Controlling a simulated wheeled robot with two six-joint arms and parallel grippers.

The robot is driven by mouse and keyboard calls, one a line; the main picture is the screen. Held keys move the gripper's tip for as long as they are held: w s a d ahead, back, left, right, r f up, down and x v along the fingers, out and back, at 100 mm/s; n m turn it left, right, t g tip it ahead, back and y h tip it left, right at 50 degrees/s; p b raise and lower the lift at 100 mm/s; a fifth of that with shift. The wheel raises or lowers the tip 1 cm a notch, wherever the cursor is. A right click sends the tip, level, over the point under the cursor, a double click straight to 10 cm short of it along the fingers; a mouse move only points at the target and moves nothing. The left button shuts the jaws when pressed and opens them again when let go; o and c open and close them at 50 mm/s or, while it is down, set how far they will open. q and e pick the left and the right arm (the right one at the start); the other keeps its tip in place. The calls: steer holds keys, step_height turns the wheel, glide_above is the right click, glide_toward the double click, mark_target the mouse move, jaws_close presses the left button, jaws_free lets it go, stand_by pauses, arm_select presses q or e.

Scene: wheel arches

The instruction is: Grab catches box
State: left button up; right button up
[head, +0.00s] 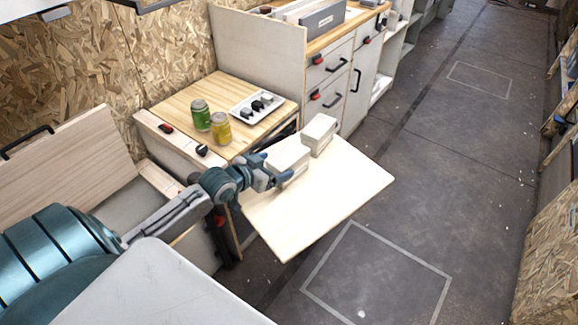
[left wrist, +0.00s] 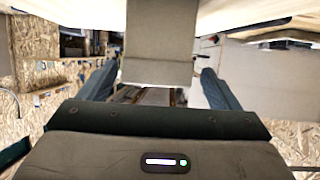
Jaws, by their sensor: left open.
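Two pale boxes sit on a light wooden board (head: 345,187). The nearer box (head: 290,155) is by my left gripper (head: 279,178); the farther box (head: 320,131) is just behind it to the right. No label is readable, so I cannot tell which is the catches box. In the left wrist view, a box (left wrist: 160,38) shows ahead, between the two spread fingers of my left gripper (left wrist: 160,88). The gripper is open at the near box's front side; I cannot tell whether it touches. The gripper hides part of that box. My right gripper is not in view.
A wooden-topped cabinet (head: 160,101) behind the board holds a green jar (head: 201,115), a yellow jar (head: 221,129) and a white tray (head: 247,115) with dark items. Drawers (head: 328,66) stand beyond. The grey floor (head: 440,160) at right is clear.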

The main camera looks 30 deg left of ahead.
mark_target(285, 161)
arm_select(q)
steer(key=x, duration=0.4)
steer(key=shift+w+d+r, duration=0.1)
steer(key=shift+d+r, duration=0.05)
steer(key=shift+r, duration=0.05)
steer(key=shift+w+d+f, duration=0.1)
steer(key=shift+w+f, duration=0.1)
steer(key=shift+w, duration=0.2)
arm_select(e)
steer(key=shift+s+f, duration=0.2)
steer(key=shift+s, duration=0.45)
arm_select(q)
steer(key=shift+s, duration=0.1)
steer(key=c, duration=1.3)
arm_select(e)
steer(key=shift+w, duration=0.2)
arm_select(q)
steer(key=shift+r, duration=0.15)
